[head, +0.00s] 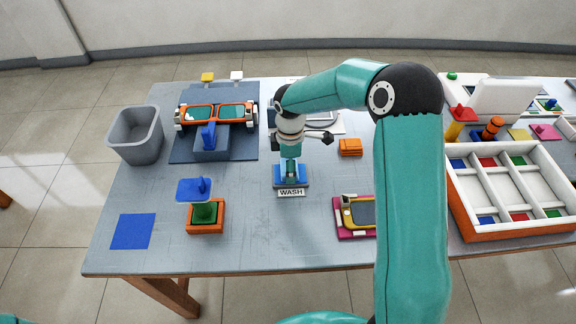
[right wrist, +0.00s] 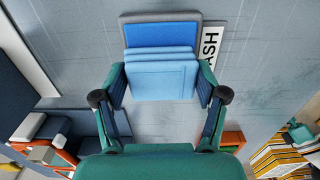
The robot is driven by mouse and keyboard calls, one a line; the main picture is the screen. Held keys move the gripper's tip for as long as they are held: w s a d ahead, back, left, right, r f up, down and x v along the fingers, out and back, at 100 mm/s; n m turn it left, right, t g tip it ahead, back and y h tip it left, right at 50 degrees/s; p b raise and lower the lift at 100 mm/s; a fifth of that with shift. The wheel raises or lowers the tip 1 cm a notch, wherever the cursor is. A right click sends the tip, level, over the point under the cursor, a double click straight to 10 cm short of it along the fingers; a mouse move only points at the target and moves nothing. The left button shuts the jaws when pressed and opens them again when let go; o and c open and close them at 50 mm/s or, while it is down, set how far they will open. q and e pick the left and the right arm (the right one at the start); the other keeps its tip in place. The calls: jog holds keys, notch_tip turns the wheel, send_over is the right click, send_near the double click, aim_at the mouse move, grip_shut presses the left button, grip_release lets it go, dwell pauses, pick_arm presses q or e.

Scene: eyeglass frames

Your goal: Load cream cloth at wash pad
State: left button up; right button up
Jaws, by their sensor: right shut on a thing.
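My right gripper (head: 290,172) points down over the wash pad, a blue pad (head: 279,178) with a white WASH label (head: 291,192) at its front. In the right wrist view its fingers (right wrist: 162,86) are shut on the two sides of a light blue folded cloth (right wrist: 161,78). The cloth is at the blue pad (right wrist: 160,34) with its grey border; whether it rests on the pad or hangs just above I cannot tell. I see no plainly cream cloth. My left gripper is not in view.
An orange folded stack (head: 350,147) lies right of the pad. Eyeglass frames (head: 196,115) sit on a dark blue fixture at the back left. A compartment tray (head: 480,232) is right.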

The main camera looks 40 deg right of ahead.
dwell(0.3)
jog(key=shift+r+p, duration=2.65)
jog(key=shift+r, duration=0.85)
